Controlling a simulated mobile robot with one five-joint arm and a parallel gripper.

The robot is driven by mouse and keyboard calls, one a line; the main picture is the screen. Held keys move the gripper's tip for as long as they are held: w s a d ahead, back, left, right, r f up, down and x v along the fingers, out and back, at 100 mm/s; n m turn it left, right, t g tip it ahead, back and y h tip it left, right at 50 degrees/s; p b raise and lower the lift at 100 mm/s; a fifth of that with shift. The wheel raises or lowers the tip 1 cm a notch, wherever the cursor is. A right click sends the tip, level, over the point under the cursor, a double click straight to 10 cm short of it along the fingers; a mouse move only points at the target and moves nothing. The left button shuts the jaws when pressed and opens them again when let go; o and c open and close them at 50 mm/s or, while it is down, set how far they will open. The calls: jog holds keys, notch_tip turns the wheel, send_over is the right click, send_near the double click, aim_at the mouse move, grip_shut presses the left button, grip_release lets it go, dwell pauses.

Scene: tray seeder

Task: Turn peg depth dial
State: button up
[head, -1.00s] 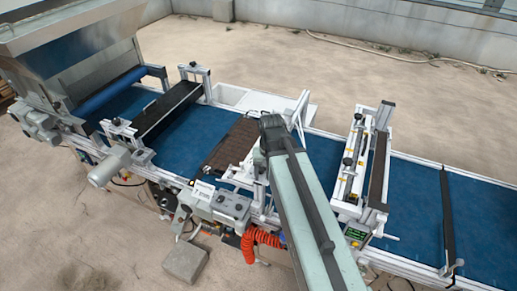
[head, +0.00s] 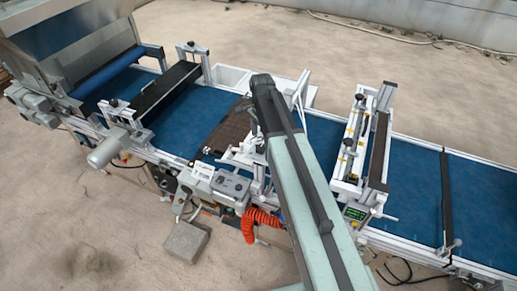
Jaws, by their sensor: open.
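The tray seeder line (head: 312,157) runs diagonally across the head view with a blue belt. My arm reaches up from the lower right, over the middle station, and its upper end shows as a dark joint. My gripper is not visible; the arm hides whatever is below and behind it. The peg depth dial cannot be made out. White frame parts of the middle station (head: 302,92) show on both sides of my arm. A brown seed tray (head: 224,134) lies on the belt just left of my arm.
A grey control box (head: 231,186) and an orange coiled hose (head: 254,224) are at the near side. A second white station (head: 352,150) stands right of my arm. A large hopper (head: 62,35) is at the far left. A concrete block (head: 186,240) lies on the sandy floor.

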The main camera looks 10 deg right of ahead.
aim_at(261, 147)
notch_tip(261, 147, down, 5)
jog(key=b, duration=0.4)
jog(key=shift+f, duration=0.15)
